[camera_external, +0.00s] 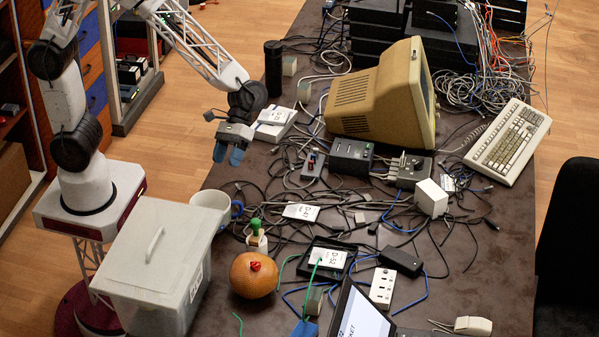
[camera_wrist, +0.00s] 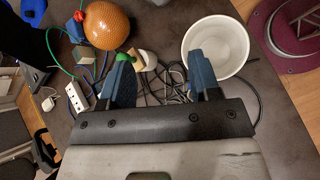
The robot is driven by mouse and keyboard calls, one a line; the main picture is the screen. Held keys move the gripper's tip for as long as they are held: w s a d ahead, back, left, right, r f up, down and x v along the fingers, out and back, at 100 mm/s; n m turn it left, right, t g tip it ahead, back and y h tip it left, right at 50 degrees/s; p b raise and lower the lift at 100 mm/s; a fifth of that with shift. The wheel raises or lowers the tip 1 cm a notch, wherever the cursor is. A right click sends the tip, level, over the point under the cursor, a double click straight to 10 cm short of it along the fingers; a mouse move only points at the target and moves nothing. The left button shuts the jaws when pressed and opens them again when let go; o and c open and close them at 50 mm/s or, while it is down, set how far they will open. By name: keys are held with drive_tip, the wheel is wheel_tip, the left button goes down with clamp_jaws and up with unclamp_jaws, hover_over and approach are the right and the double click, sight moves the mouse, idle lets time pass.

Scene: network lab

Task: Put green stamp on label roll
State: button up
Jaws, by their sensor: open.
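I cannot tell which thing is the label roll; several white labels lie about. My gripper (camera_external: 229,155), with blue fingertips, hangs above the table's left edge, above and behind the stamp. In the wrist view my gripper (camera_wrist: 162,72) is open, with nothing held between its fingers.
A white cup (camera_external: 209,200) and a lidded grey bin (camera_external: 150,262) stand left of the stamp. An orange ball (camera_external: 254,277) sits in front. Tangled cables, a black tray (camera_external: 312,272), a power strip (camera_external: 383,287) and a beige monitor (camera_external: 372,98) crowd the table.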

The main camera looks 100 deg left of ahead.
drive_tip(key=s+a+r+m+t+y, duration=0.2)
drive_tip(key=s+r+m, duration=0.4)
drive_tip(key=s, duration=0.7)
drive_tip(key=s+a+r+m+t+y, duration=0.2)
drive_tip(key=s+a+r+m+y, duration=0.2)
drive_tip(key=s, duration=0.8)
wheel_tip(320, 180, up, 3)
drive_tip(key=m+y, duration=0.2)
drive_tip(key=y, duration=0.1)
drive_tip(key=shift+s+a, duration=0.15)
drive_tip(key=shift+s, duration=0.25)
drive_tip(key=shift+r, duration=0.1)
